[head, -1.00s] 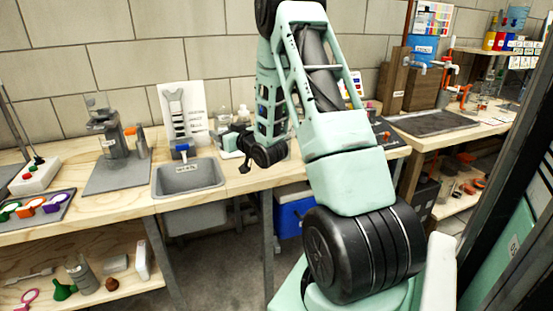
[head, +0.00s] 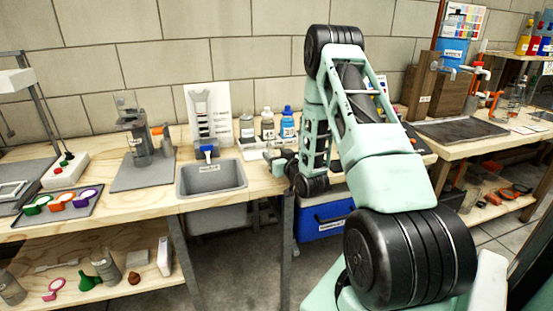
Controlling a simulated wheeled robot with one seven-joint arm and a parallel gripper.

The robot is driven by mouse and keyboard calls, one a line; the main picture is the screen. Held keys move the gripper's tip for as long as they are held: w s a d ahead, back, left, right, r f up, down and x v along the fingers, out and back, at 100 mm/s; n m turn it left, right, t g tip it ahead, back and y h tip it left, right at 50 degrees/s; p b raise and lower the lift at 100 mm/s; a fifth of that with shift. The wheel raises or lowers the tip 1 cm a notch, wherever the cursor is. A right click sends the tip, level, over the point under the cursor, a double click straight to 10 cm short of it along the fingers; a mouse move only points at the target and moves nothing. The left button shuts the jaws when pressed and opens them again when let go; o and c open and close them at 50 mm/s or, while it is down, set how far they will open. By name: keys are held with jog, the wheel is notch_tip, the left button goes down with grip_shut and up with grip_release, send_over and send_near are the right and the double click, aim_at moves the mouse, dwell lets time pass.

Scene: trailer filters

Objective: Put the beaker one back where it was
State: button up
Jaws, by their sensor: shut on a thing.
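My gripper (head: 277,158) is small and far off in the head view, just above the bench right of the sink. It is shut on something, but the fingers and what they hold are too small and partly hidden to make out. I cannot pick out beaker one for sure. A grey, beaker-like vessel (head: 108,270) stands on the lower shelf, and clear glassware (head: 517,97) stands on the right bench.
The grey sink (head: 210,178) is set in the wooden bench. Bottles (head: 267,126) stand behind my gripper. A grey stand (head: 138,135) is on a mat to the left. A blue cooler (head: 322,217) sits under the bench. The bench's front edge is clear.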

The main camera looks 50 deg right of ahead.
jog(key=shift+f, duration=0.55)
jog(key=shift+f, duration=0.1)
jog(key=shift+f, duration=0.15)
jog(key=o, duration=1.2)
